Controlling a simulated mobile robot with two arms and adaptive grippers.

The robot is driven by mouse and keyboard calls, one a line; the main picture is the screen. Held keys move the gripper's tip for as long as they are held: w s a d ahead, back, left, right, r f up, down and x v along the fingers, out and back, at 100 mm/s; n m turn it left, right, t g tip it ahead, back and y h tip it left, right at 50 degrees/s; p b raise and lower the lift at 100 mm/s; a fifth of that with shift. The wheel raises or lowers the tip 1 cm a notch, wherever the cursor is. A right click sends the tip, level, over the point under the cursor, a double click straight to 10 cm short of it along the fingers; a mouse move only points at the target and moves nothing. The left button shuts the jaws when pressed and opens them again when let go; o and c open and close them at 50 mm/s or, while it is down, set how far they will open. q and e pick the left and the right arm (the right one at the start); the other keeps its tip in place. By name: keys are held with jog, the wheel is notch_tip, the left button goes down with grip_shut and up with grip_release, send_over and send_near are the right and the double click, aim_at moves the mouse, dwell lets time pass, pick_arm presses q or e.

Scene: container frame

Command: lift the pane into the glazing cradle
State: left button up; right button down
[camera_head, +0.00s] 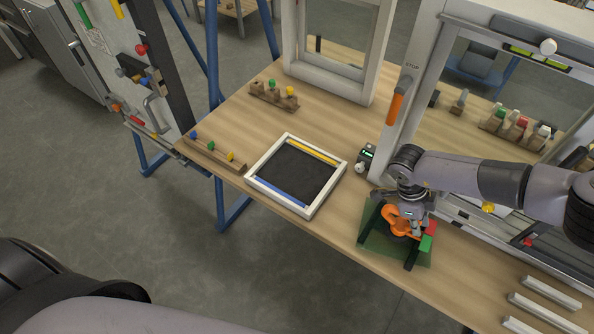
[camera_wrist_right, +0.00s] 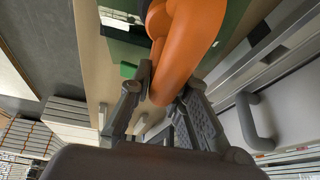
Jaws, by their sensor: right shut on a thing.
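A green translucent pane (camera_head: 382,246) stands or leans in a dark support at the front edge of the bench; its exact seating is partly hidden. An orange lifter (camera_head: 398,222) with a looped handle is at the pane. My right gripper (camera_head: 408,210) comes down from above and is shut on the orange handle. In the right wrist view, the handle (camera_wrist_right: 186,45) lies between the fingers (camera_wrist_right: 168,88), with green surface behind it. A white square frame with a dark bed (camera_head: 322,205), probably the glazing cradle, lies empty to the left. My left gripper is out of view.
The white frame has a blue and a yellow strip inside. Wooden peg racks (camera_head: 215,154) (camera_head: 272,97) stand to its left and behind. A white upright window frame (camera_head: 329,82) stands at the back. White bars (camera_head: 545,312) lie front right. An orange-handled lever (camera_head: 398,100) is behind my right arm.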

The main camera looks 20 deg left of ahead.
jog(key=shift+a+r+p, duration=0.1)
jog(key=shift+r+p, duration=1.4)
jog(key=shift+r, duration=1.3)
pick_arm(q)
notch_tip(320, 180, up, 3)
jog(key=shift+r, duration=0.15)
